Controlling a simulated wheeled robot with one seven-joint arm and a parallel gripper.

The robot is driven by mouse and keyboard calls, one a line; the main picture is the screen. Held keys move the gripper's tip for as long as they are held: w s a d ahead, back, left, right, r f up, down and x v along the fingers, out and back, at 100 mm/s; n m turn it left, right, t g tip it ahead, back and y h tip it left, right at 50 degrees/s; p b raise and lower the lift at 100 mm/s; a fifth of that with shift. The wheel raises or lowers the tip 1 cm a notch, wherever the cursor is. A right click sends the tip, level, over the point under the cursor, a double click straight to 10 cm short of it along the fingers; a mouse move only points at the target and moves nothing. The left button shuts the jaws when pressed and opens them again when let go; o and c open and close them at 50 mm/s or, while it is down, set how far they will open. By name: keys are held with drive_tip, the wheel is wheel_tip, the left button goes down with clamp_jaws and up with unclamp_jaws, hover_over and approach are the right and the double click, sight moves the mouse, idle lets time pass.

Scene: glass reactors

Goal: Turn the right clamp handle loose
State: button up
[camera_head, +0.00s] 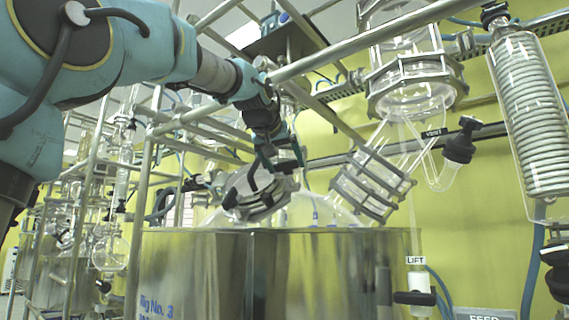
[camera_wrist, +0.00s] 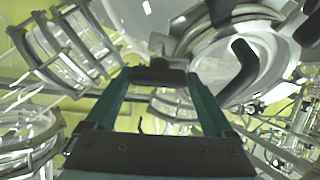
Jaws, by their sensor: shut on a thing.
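A round metal clamp ring with black handles (camera_head: 257,207) sits on the vessel lid in the head view. The ring also shows at the upper right of the wrist view (camera_wrist: 207,62). My gripper (camera_wrist: 160,74) has its two green fingers shut on a dark clamp handle (camera_wrist: 160,76), which spans the gap between the fingertips. Another black handle (camera_wrist: 241,68) stands on the ring to the right, apart from the fingers. In the head view my gripper (camera_head: 280,158) reaches down to the ring's upper right side. The exact grip is too small to tell there.
A steel vessel (camera_head: 190,265) stands below the lid. A caged glass joint (camera_head: 372,184) is close on the right of my gripper, and also at upper left in the wrist view (camera_wrist: 70,45). Metal frame bars (camera_head: 365,42) cross near my arm. A coil condenser (camera_head: 530,110) hangs far right.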

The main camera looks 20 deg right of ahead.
drive_tip(key=shift+s+d+r+n, duration=0.1)
drive_tip(key=shift+s+d+n, duration=0.05)
drive_tip(key=shift+n, duration=0.25)
drive_tip(key=n+y, duration=0.1)
drive_tip(key=n, duration=0.3)
drive_tip(key=n+y, duration=0.1)
drive_tip(key=n, duration=0.1)
drive_tip(key=n+y, duration=0.1)
drive_tip(key=n, duration=0.2)
drive_tip(key=shift+r+t, duration=0.1)
drive_tip(key=shift+t, duration=0.2)
drive_tip(key=n+y+p, duration=0.1)
drive_tip(key=n, duration=0.3)
drive_tip(key=shift+r, duration=0.1)
drive_tip(key=shift+n+g+y+p, duration=0.6)
drive_tip(key=shift+n+p, duration=0.1)
drive_tip(key=shift+n, duration=1.3)
drive_tip(key=shift+a+n, duration=0.2)
drive_tip(key=shift+n, duration=0.1)
